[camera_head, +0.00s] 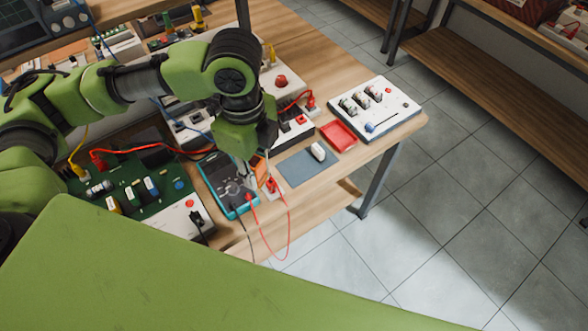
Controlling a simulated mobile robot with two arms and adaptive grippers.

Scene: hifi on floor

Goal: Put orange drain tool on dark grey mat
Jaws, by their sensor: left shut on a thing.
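The dark grey mat (296,171) lies flat near the front right of the wooden table. A small white object (318,152) sits on its upper right part. My left gripper (252,158) points down just left of the mat, above the table. It is shut on a small orange piece (259,166), which looks like the orange drain tool; the fingers hide part of it. I cannot tell how high it is held. My right gripper does not show.
A red tray (339,136) and a white panel with knobs (374,108) stand to the right. A green circuit board (130,190) is at left. The mat's lower part is bare.

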